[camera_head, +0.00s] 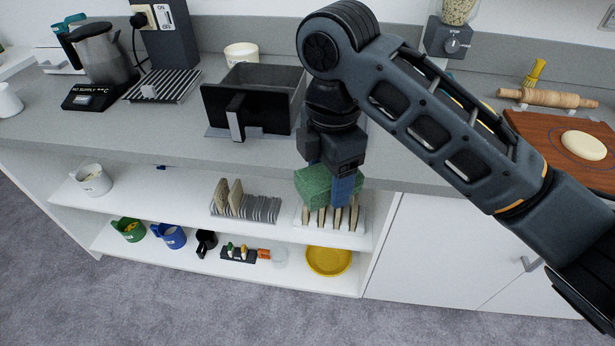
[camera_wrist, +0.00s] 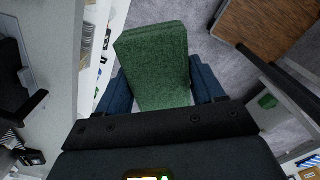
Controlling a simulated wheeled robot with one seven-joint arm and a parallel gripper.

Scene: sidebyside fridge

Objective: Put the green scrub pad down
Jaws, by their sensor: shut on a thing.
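The green scrub pad (camera_head: 314,184) is held between the blue fingers of my gripper (camera_head: 326,186). In the wrist view the pad (camera_wrist: 155,62) stands out between both fingers of my gripper (camera_wrist: 160,90). In the head view the pad is in front of the open shelf unit, over a white rack (camera_head: 353,222) with upright tan slats on the upper shelf. I cannot tell whether the pad touches the rack.
A grey rack (camera_head: 262,210) with tan slices stands to the left on the same shelf (camera_head: 150,203). A white cup (camera_head: 93,180) is at its far left. Several mugs and a yellow bowl (camera_head: 329,261) are on the lower shelf.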

